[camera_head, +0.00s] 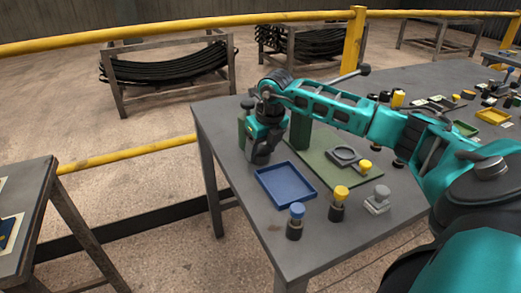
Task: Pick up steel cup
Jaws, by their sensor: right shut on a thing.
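My right arm reaches in from the right across the grey table (325,272). My right gripper (261,157) points down at the table's left end, just behind the blue tray (287,186). It is shut on a small dark grey thing, mostly hidden by the fingers; I cannot tell whether this is the steel cup. No steel cup can be clearly made out elsewhere. My left gripper is not in view.
A green cylinder (243,128) stands beside the gripper. A green mat (325,178) holds a grey ring-shaped part (344,155). Blue-topped (296,222), yellow-topped (339,204) and grey (379,200) pieces stand near the front edge. A yellow rail (130,152) runs behind.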

